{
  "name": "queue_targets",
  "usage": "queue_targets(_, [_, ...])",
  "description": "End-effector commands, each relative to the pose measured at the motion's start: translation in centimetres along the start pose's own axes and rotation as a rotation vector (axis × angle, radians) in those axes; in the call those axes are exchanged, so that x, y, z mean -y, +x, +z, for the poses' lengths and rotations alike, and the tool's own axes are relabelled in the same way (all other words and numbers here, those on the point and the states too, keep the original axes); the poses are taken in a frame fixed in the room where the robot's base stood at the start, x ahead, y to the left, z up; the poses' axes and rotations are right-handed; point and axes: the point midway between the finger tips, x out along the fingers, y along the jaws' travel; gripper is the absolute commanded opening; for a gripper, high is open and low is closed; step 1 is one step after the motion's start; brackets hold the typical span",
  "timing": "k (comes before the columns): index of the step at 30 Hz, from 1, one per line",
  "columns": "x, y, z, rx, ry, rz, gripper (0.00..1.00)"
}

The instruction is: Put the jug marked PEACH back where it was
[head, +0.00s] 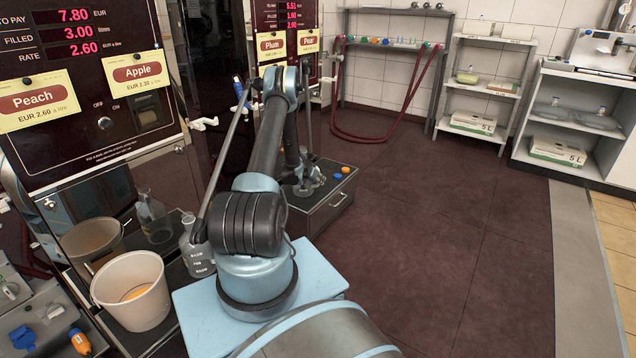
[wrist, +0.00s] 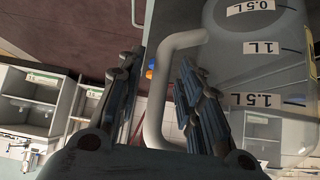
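In the wrist view, a clear jug (wrist: 225,75) with 0.5 L, 1 L and 1.5 L marks fills the right side. Its pale handle (wrist: 158,100) runs between the fingers of my gripper (wrist: 160,75). The fingers are open, with a gap on each side of the handle. No PEACH mark can be read on this jug. In the head view, my gripper (head: 305,178) is low over a grey box (head: 325,205) beneath the Plum and Pear signs.
A white bucket (head: 125,298) with something orange inside stands at the lower left. The glossy pump front mirrors the bucket and jug. A dark red hose (head: 375,138) hangs before a rack. Dark floor (head: 440,230) is clear to the right.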

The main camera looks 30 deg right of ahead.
Motion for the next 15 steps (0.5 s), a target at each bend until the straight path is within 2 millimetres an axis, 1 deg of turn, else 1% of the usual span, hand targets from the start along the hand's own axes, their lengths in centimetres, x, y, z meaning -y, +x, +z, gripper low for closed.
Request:
queue_targets(5, [0.0,-2.3,0.0,0.000,-0.001,-0.001,0.34])
queue_targets(15, [0.0,-8.0,0.0,0.001,0.000,0.000,0.34])
